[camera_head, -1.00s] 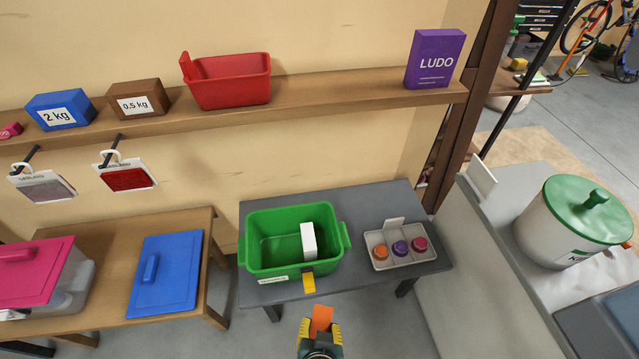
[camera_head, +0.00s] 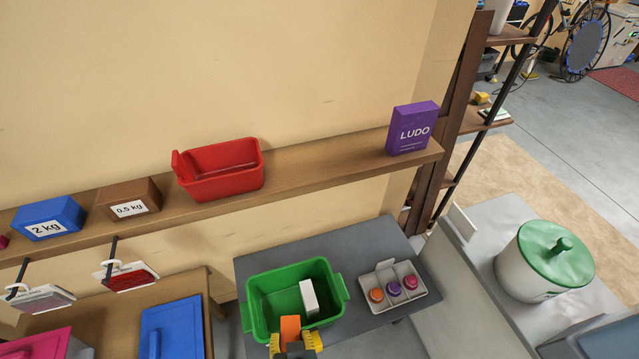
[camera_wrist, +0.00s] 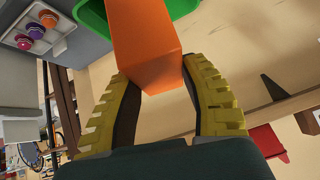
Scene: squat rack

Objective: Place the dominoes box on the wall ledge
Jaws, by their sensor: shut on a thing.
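My gripper (camera_head: 294,343) is shut on an orange box (camera_head: 290,328), which shows no readable label; I take it to be the dominoes box. In the wrist view the orange box (camera_wrist: 145,45) stands up between the yellow fingers (camera_wrist: 160,90). In the head view it appears over the front edge of the green bin. The wall ledge (camera_head: 315,165) is a long wooden shelf on the wall, above and behind my gripper. It bears a purple LUDO box (camera_head: 413,128), a red bin (camera_head: 219,169), a brown 0.5 kg block (camera_head: 129,198) and a blue 2 kg block (camera_head: 49,219).
The ledge is bare between the red bin and the LUDO box. Below stand the green bin (camera_head: 339,290) with a white box (camera_head: 309,297) inside, and a tray (camera_head: 414,300) of coloured pots. Hooks with hanging packets (camera_head: 126,277) stick out below the ledge at left.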

